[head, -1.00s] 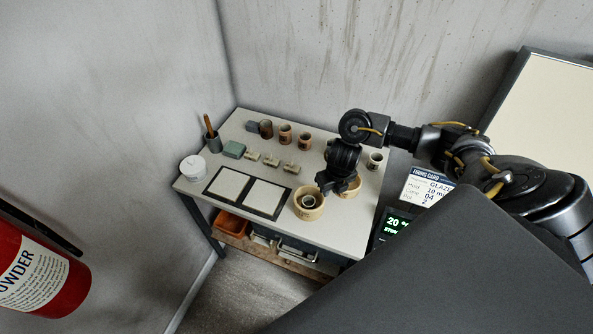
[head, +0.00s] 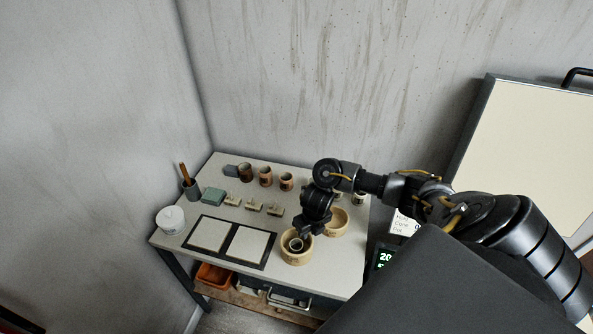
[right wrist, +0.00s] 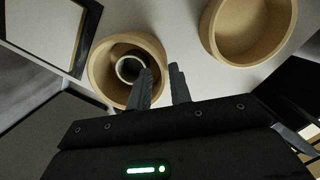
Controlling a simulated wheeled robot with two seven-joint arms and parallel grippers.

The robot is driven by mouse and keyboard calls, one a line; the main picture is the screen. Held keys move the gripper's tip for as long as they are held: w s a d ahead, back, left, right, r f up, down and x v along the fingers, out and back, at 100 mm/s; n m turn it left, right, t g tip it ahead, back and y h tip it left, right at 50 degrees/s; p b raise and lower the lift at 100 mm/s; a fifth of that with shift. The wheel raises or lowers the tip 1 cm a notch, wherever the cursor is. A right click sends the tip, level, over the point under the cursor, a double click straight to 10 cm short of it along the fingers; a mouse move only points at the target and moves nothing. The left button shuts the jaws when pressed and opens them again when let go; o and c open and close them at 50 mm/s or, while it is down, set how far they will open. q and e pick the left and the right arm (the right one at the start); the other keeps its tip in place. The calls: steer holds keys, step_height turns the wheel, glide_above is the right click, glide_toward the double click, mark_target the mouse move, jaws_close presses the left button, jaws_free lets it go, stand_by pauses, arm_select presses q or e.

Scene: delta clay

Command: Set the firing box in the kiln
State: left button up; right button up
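A round tan box (head: 297,260) with a small dark-rimmed cup (head: 296,244) inside stands at the table's front right; I take it as the firing box. My right gripper (head: 305,232) is at its far right rim. In the right wrist view, the gripper (right wrist: 164,72) is open, with a gap between its fingers. One finger overlaps the right side of the box (right wrist: 98,78); the other is outside it. Whether they touch is unclear. The kiln's chamber is not visible; a cream panel (head: 535,140) with a dark frame and handle, perhaps its lid, stands right. My left gripper is out of view.
A second, empty tan box (head: 338,223) stands just behind and right. A green display (head: 384,258) is partly hidden at right.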

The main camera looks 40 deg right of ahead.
mark_target(309, 237)
steer(key=f, duration=0.5)
steer(key=shift+w+d+p, duration=0.25)
steer(key=shift+p, duration=0.05)
steer(key=shift+c, duration=0.4)
jaws_close()
steer(key=shift+r, duration=0.1)
